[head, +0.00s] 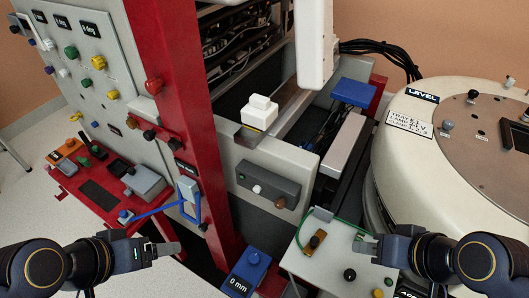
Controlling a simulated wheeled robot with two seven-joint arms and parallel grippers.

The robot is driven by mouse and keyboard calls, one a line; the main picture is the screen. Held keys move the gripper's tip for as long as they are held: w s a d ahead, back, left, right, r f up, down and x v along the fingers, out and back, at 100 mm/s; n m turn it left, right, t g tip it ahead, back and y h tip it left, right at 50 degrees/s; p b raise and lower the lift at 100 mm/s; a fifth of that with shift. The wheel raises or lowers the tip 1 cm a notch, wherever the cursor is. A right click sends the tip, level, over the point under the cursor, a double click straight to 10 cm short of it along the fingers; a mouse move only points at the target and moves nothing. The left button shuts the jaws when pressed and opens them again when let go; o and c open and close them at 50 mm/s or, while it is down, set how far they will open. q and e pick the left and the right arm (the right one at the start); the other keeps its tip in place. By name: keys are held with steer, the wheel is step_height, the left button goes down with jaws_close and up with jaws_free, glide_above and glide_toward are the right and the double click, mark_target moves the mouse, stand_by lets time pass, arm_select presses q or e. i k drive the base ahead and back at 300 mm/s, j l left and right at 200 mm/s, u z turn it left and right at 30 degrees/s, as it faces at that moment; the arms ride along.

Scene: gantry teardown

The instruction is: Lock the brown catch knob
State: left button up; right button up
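A brown knob (280,203) sits at the lower right of a grey box (268,186) on the front of the grey machine, beside a white button (257,189). Another dark brown knob (149,135) sits on a bar by the red post, so colour alone does not single out the catch. My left gripper (178,248) is low at the left, left of the red post and well apart from both knobs. My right gripper (357,244) is low at the right, to the right of and below the grey box's knob, touching neither. Finger gaps are unclear.
A red post (180,80) stands between my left gripper and the grey box. A blue "0 mm" unit (246,276) and a pale panel (320,268) with a green cable lie in front. A white round drum (435,165) fills the right.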

mark_target(279, 203)
steer(key=k+j, duration=0.1)
steer(key=j, duration=0.3)
steer(key=k+j, duration=0.1)
steer(key=j, duration=0.3)
steer(key=k+j, duration=0.15)
steer(key=j, duration=0.25)
steer(key=k+j, duration=0.1)
steer(key=j, duration=0.3)
